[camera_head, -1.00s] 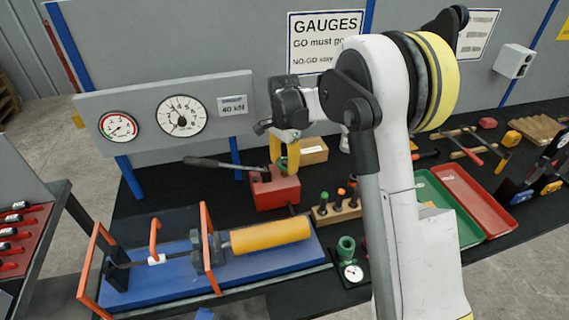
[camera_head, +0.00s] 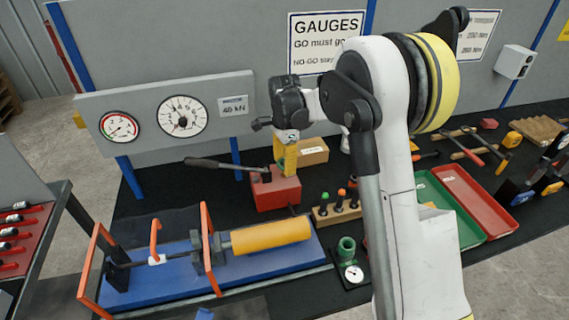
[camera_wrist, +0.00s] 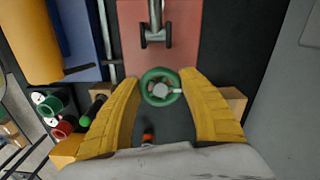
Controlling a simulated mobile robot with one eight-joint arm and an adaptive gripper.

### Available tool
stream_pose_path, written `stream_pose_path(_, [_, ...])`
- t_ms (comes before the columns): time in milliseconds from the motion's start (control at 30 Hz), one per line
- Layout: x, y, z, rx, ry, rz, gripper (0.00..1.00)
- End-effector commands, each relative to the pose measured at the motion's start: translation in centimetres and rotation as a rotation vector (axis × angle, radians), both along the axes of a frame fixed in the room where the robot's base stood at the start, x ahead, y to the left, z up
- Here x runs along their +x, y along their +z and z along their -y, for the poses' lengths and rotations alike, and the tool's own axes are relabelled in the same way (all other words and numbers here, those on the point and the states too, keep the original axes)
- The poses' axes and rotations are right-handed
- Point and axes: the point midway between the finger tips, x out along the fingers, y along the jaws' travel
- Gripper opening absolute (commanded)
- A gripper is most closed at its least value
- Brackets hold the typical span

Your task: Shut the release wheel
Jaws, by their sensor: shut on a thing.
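The pump's dark lever (camera_head: 216,163) sticks out to the left.
A blue press bed with a yellow cylinder (camera_head: 270,236) and orange guards lies front left. A wooden block of tools (camera_head: 338,212) and a green gauge fixture (camera_head: 347,255) stand close by on the right. Two dial gauges (camera_head: 181,116) hang on the panel behind.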

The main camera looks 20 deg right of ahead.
Motion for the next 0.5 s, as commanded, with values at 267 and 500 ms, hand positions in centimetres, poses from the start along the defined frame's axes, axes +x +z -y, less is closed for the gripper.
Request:
stream_pose_path(267, [-0.02, -0.02, 0.02, 0.000, 0.000, 0.000, 0.73])
stream_pose_path(500, [-0.01, 0.40, 0.02, 0.000, 0.000, 0.000, 0.73])
